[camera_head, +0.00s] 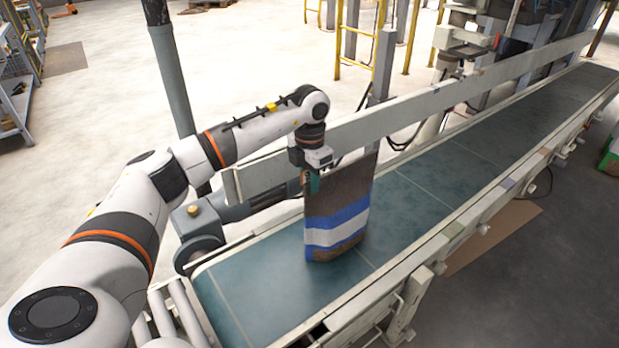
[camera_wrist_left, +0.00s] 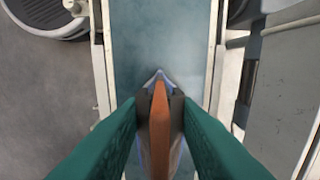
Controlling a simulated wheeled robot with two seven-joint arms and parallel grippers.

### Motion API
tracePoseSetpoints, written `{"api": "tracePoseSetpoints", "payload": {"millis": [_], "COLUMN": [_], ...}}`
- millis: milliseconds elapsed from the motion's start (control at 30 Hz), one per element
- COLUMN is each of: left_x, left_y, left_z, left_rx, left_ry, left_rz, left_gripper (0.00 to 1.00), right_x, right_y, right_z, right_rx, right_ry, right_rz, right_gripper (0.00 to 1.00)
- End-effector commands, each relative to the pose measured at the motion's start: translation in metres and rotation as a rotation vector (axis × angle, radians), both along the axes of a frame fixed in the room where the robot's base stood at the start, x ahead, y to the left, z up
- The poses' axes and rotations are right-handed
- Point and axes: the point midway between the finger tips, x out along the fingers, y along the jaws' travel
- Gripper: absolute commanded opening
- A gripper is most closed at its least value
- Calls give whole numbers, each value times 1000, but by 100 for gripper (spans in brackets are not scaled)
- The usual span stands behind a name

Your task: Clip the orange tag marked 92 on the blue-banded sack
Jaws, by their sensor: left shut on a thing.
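The sack (camera_head: 338,205) stands upright on the conveyor belt, brown with blue and white bands round its lower half. My left gripper (camera_head: 313,182) is at the sack's upper left edge in the head view. In the left wrist view, its green fingers (camera_wrist_left: 160,125) are closed on a narrow orange piece (camera_wrist_left: 160,130), which looks like the tag seen edge-on. No number can be read on it. The sack's blue band (camera_wrist_left: 160,76) shows just beyond it. I cannot tell whether the tag touches the sack. My right gripper is not in view.
The green conveyor belt (camera_head: 420,195) runs to the back right, clear beyond the sack. A pale side rail (camera_head: 430,98) runs along its far side, and another frame edge (camera_head: 470,215) along its near side. A grey post (camera_head: 172,80) stands behind my left arm.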

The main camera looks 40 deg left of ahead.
Motion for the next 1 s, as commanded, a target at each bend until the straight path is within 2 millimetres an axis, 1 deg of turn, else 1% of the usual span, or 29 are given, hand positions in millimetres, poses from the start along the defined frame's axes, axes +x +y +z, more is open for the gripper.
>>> {"api": "tracePoseSetpoints", "payload": {"millis": [33,67,100,167,200,233,467,567,667,733,800,1000], "left_x": [-3,-3,-3,-3,-2,-2,-1,-1,0,0,0,0], "left_y": [-1,-1,-2,-1,-1,-1,-1,-1,-1,-1,-1,-2], "left_z": [-8,-8,-8,-8,-7,-6,-4,1,14,27,42,84], "left_rx": [1,1,1,1,1,1,0,1,1,0,-1,0], "left_ry": [15,15,15,15,13,12,7,5,3,1,1,3], "left_rz": [-3,-3,-3,-3,-3,-3,-2,-2,-2,-2,-3,-2], "left_gripper": [1,1,35,44,51,54,54,54,54,54,54,54], "right_x": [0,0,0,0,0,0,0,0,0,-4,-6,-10], "right_y": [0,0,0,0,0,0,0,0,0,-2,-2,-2], "right_z": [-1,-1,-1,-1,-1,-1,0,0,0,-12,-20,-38], "right_rx": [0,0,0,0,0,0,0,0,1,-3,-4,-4], "right_ry": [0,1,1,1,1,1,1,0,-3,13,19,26], "right_rz": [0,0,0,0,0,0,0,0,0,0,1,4], "right_gripper": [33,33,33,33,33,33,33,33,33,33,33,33]}}
